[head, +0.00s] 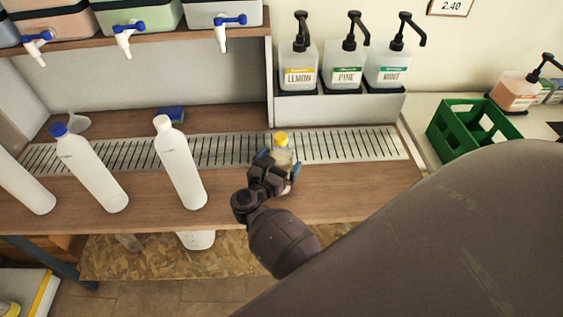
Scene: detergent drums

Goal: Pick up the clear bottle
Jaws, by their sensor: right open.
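A small clear bottle with a yellow cap (281,138) stands on the metal drip grate near its right part. My right gripper (278,163) is at this bottle, its blue-tipped fingers open on either side of the bottle's body. The gripper hides the bottle's lower part, and I cannot tell whether a finger touches it. My left gripper is not in view.
White bottles stand to the left, one with a white cap (181,165) and one with a blue cap (91,170). Pump bottles (346,65) stand in a grey holder behind. A green crate (452,132) is at right. Tapped drums (137,15) sit on the shelf above.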

